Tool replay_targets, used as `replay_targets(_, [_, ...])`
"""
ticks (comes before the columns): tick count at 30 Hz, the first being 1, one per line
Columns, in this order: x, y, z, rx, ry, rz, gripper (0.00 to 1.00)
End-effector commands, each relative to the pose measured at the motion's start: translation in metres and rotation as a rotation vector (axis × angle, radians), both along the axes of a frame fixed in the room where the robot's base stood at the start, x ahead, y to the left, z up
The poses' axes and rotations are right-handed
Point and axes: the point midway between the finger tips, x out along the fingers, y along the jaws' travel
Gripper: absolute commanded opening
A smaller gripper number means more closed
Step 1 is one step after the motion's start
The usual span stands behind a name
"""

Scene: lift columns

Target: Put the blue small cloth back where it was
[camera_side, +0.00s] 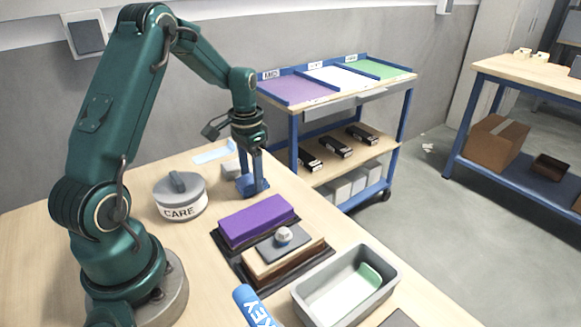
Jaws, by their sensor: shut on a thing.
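My gripper (251,176) points down near the table's far edge and is shut on the blue small cloth (260,186). The cloth is a small dark blue piece bunched at the fingertips. I cannot tell whether its lower edge touches the table. A flat light blue piece (213,152) lies on the table behind and to the left of my gripper. It is too small to tell whether it marks a place for the cloth.
A round grey container marked CARE (180,198) stands left of the gripper. In front are a purple block (257,220), a wooden block (285,258), a grey bin (303,291) and a blue cylinder (252,307). A blue cart (293,140) stands beyond the table edge.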

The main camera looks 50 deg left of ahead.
Motion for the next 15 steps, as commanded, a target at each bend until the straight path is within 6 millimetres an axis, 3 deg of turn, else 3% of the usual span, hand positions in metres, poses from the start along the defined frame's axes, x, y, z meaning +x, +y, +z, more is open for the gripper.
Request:
replay_targets(4, [-0.0002,-0.0001,-0.0035,-0.001,0.001,0.0,0.09])
replay_targets(5, [-0.0001,0.0,-0.0031,0.0,0.001,0.0,0.73])
replay_targets(6, [-0.0001,0.0,-0.0029,0.0,0.001,0.0,0.88])
replay_targets(15, [0.0,0.0001,-0.0024,0.0,0.0,0.0,0.91])
